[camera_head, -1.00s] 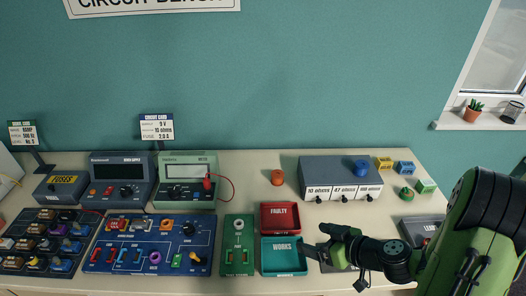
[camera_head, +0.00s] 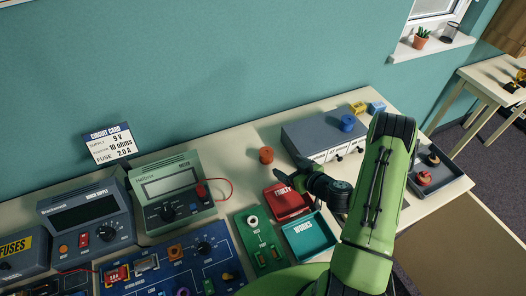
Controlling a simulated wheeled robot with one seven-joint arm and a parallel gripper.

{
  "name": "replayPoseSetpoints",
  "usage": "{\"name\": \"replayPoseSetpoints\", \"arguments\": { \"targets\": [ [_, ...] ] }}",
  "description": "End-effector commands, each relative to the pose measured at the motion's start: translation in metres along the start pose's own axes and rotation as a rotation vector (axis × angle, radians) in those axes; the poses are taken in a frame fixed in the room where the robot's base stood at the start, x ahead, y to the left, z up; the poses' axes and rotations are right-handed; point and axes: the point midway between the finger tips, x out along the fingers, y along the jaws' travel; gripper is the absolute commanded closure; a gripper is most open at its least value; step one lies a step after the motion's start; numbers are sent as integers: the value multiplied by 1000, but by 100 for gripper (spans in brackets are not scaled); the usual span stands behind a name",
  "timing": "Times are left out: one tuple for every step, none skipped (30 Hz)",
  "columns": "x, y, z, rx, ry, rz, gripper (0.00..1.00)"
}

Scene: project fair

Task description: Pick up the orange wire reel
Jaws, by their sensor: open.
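The orange wire reel (camera_head: 266,156) stands upright on the bench, to the left of the grey resistor box (camera_head: 318,133) and behind the red FAULTY tray (camera_head: 284,203). My gripper (camera_head: 286,147) is open and empty. It shows small and dark just right of the reel, in front of the resistor box, and points toward the back of the bench. A gap shows between it and the reel, but their difference in height is hard to tell. My green arm comes in from the right and hides part of the box.
The teal WORKS tray (camera_head: 309,237) lies in front of the red one. A green multimeter (camera_head: 172,194) with a red lead stands at left. Bench around the reel is clear.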

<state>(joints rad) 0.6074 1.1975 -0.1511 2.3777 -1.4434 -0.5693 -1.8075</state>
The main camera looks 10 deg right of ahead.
Motion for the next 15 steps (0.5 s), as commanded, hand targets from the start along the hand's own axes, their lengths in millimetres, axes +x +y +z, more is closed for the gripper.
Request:
{"name": "replayPoseSetpoints", "arguments": {
  "targets": [
    [13,-3,-4,-10,1,-9,14],
    [20,-4,-4,-10,2,-9,14],
    [30,-2,-4,-11,0,-8,14],
    [37,-3,-4,-11,1,-9,14],
    [44,-3,-4,-11,1,-9,14],
    [52,-3,-3,-10,0,-8,14],
    [56,-2,-2,-9,-1,-6,14],
    [61,-2,-2,-7,-1,-7,14],
    [65,-2,-2,-6,-1,-5,14],
    [68,-1,-2,-6,0,-4,14],
    [70,-1,-2,-4,1,-4,14],
    [74,-1,-3,-6,1,-5,14],
    [77,-1,-3,-6,1,-5,14],
    [82,-1,-4,-7,2,-6,14],
    [89,0,-4,-8,3,-7,14]
  ]
}}
